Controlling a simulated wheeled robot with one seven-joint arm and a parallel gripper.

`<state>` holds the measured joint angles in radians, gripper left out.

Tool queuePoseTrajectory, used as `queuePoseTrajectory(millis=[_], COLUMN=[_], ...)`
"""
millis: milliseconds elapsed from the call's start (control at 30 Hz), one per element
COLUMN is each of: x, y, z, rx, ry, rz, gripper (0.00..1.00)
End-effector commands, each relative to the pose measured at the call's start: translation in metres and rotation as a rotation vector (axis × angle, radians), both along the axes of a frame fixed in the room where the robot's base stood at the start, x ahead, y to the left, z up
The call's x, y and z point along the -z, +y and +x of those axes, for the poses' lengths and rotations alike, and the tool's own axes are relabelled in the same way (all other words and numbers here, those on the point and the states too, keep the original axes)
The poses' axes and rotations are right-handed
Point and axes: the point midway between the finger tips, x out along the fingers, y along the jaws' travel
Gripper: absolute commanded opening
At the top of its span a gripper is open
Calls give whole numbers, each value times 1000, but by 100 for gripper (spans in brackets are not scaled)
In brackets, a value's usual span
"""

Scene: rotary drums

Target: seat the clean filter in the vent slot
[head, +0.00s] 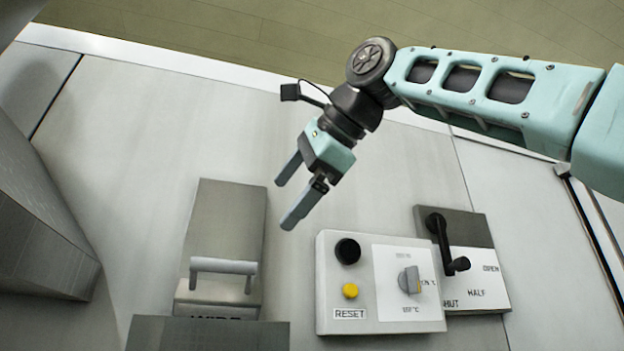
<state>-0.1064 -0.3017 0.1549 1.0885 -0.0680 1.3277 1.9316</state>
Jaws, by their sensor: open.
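My gripper (284,205) is open and empty. Its two fingers point down and left, above the pale panel. A grey block with a light bar handle (223,266) lies below and left of the gripper. Lettering under the block is cut off by a darker grey box (205,335) at the bottom edge. I cannot tell whether this block is the clean filter or the vent slot's cover. No other filter or slot shows clearly.
A control box (333,295) with a black knob, yellow button and grey dial stands below right of the gripper. Beside it is a black crank lever (445,245) marked OPEN, HALF, SHUT. A large grey body (40,235) fills the left. The upper-left panel (170,120) is clear.

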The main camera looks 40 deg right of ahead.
Motion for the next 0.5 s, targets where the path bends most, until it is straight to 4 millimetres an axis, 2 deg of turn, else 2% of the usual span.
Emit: queuePoseTrajectory(millis=[200,500], x=[-21,-27], y=[-5,-7], z=[-32,-45], rx=[2,0], ry=[-2,2], rz=[1,-1], gripper=[100,100])
